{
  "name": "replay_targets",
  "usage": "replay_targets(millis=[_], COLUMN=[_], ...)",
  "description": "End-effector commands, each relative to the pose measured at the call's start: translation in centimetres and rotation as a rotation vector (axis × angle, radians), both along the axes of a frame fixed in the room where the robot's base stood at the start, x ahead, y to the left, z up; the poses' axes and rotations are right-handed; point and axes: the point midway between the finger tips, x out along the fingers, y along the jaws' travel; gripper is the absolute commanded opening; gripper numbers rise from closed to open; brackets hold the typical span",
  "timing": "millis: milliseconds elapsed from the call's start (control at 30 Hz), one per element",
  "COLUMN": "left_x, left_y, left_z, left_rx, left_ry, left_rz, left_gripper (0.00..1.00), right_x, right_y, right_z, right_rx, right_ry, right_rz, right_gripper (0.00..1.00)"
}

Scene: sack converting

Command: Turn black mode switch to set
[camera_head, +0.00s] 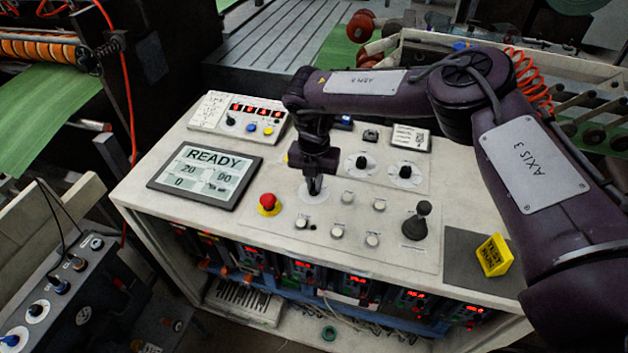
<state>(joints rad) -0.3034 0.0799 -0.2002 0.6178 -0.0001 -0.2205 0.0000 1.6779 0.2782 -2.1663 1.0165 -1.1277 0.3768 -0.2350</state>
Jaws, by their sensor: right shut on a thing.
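My right gripper (314,186) comes down from above onto the white control console (180,139). It is shut on a small black switch (314,193) over a round white dial plate (313,199). The fingers cover most of the switch, so its pointing direction is hidden. Two other black knobs on round white dials sit behind it to the right, the nearer one (361,162) and the farther one (405,172). The screen (206,173) reads READY, with 20, 90 and 0 below. My left gripper is not in view.
A red emergency button (268,202) on a yellow base stands left of the gripper. Several white buttons (337,232) and a black joystick (416,222) are in front and right. A yellow tag block (494,255) sits on a dark pad. A small box with a red display (238,117) stands behind.

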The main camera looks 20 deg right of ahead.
Motion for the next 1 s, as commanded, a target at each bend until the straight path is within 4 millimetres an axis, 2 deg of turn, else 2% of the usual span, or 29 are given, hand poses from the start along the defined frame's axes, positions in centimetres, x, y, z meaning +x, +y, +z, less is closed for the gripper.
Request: replay_targets(millis=[700,1000], left_x=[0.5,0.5], left_y=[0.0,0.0], left_z=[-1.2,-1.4], left_rx=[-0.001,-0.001], left_ry=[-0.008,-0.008], left_rz=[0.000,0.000], left_gripper=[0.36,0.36], right_x=[0.1,0.1], right_y=[0.0,0.0], right_z=[0.1,0.1], right_rx=[0.001,0.002], right_ry=[-0.001,-0.002], right_rz=[0.542,0.696], right_gripper=[0.00,0.00])
